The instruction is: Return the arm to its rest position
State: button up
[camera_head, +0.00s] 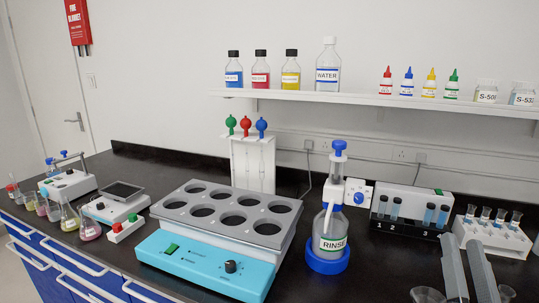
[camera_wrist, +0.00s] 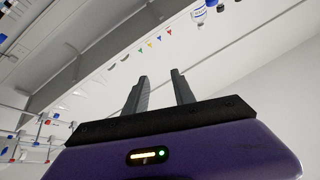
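My gripper (camera_head: 459,240) shows at the lower right of the head view, its two grey fingers pointing away over the bench. The fingers stand apart with nothing between them. In the wrist view my gripper (camera_wrist: 159,76) also has its two fingers apart and empty. The rest of my arm is out of the head view.
A rinse bottle (camera_head: 331,235) in a blue base stands left of my gripper. A teal multi-well heater (camera_head: 205,265) fills the middle. A wall shelf (camera_head: 330,97) holds several bottles.

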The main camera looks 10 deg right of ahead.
jog(key=s+a+f+n+g+y, duration=0.3)
jog(key=s+a+f, duration=0.5)
jog(key=s+f, duration=0.3)
jog(key=s+a+f+n+g+y, duration=0.3)
jog(key=s+a+f+n+y, duration=0.2)
jog(key=s+a+f+y, duration=0.3)
jog(key=s+f, duration=0.4)
jog(key=s, duration=0.1)
jog(key=shift+s+a+f+n, duration=0.2)
jog(key=shift+s+a+n, duration=0.1)
jog(key=shift+s, duration=0.05)
